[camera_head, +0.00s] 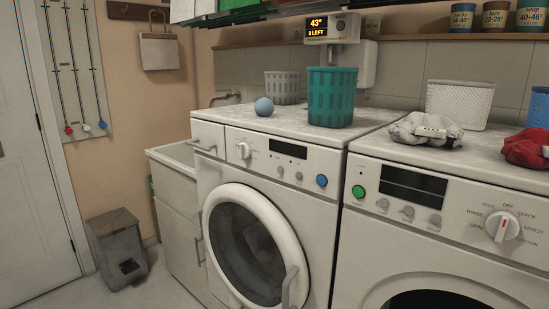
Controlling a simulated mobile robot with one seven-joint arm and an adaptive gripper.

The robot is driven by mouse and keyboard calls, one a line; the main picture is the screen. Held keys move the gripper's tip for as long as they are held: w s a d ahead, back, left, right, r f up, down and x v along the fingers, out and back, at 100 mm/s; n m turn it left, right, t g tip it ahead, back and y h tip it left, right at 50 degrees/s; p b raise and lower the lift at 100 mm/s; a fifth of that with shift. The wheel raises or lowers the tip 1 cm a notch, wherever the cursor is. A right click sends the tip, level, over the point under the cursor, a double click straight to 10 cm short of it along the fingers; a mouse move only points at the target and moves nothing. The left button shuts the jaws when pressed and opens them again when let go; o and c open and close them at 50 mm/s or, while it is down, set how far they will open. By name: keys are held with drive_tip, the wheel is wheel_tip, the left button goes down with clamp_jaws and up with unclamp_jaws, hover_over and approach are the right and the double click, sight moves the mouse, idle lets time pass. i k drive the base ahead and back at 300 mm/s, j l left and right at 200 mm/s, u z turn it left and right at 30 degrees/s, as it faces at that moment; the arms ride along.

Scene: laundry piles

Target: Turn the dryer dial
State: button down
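Two white front-loading machines stand side by side, and I cannot tell for certain which is the dryer. The right machine (440,245) has a larger white dial (502,225) with a red pointer line, pointing up and slightly right near OFF. Words around it include SPIN, RINSE, QUICK and MIXED. My gripper is not in view.
A teal basket (332,97), a blue ball (264,106) and a grey basket (283,87) stand on the left machine. Grey cloth (425,130), red cloth (527,148) and a white basket (459,104) are on the right one. A grey bin (117,248) stands on the floor at left.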

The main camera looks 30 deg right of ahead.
sight(245, 152)
drive_tip(key=i+j, duration=0.3)
drive_tip(key=i, duration=0.25)
drive_tip(key=i+j+z, duration=0.1)
drive_tip(key=i+j, duration=0.2)
drive_tip(key=i, duration=0.2)
